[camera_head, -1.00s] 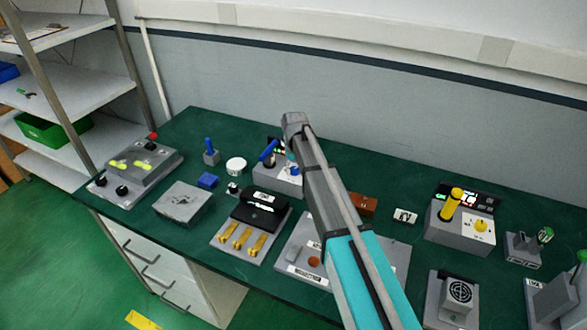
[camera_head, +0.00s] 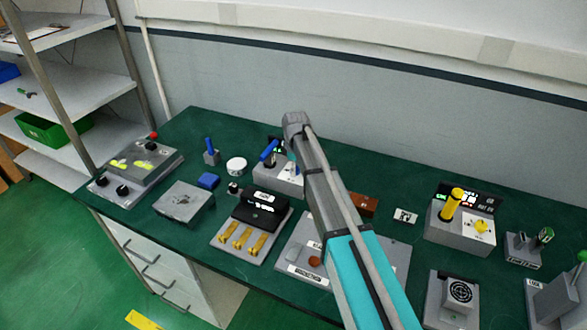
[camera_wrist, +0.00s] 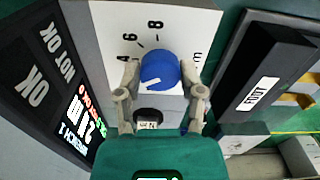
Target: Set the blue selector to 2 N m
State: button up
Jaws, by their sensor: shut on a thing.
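The blue selector (camera_wrist: 160,68) is a round knob with a white pointer mark on the pale panel of a grey unit. In the wrist view its mark points left and slightly down in the picture. The numbers 4, 6 and 8 are printed around its far side; other markings are hidden by the knob and fingers. My gripper (camera_wrist: 161,82) is shut on the selector, one finger on each side. In the head view my arm hides the selector and gripper; the unit (camera_head: 284,183) shows partly, with a blue-handled tool (camera_head: 269,151) standing in it.
A dark display (camera_wrist: 75,95) with OK and NOT OK stands left of the knob in the wrist view. A black-topped device with brass parts (camera_head: 243,238) is close by. A white round container (camera_head: 236,165) and a yellow-handled unit (camera_head: 458,232) stand on the green bench (camera_head: 205,118).

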jog(key=shift+w+d+n, duration=0.1)
jog(key=shift+n, duration=0.7)
jog(key=o, duration=1)
jog(key=shift+o, duration=0.8)
